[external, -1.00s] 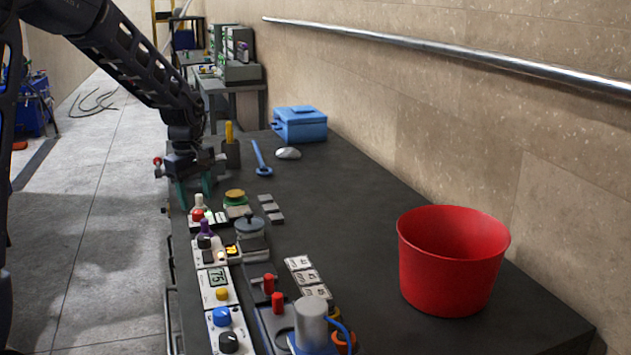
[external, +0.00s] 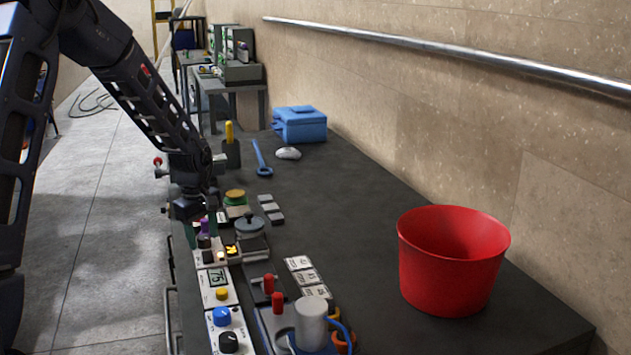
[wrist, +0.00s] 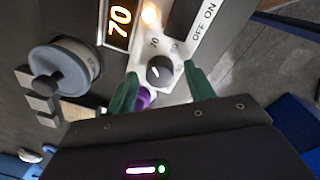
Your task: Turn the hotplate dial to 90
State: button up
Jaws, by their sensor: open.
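The hotplate dial is a small black knob with a white pointer line on a white panel (wrist: 184,47), seen in the wrist view (wrist: 160,71). Part of the scale, a "70", shows beside the dial. An orange display (wrist: 118,20) next to it reads 70. In the external view the dial (external: 204,242) and orange display (external: 232,250) are at the left edge of the table. My gripper (wrist: 161,70) is open, with one green finger on each side of the dial. I cannot tell whether they touch it. It also shows in the external view (external: 205,236).
A purple knob (wrist: 142,99) sits close beside the left finger. A round grey unit (wrist: 60,70) is near the panel. A module with a "75"-like readout (external: 217,278) and a blue knob (external: 222,316) are nearer the camera. A red bucket (external: 452,270) stands right.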

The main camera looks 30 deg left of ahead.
jog(key=shift+f, duration=0.2)
jog(key=c, duration=1)
jog(key=shift+o, duration=0.2)
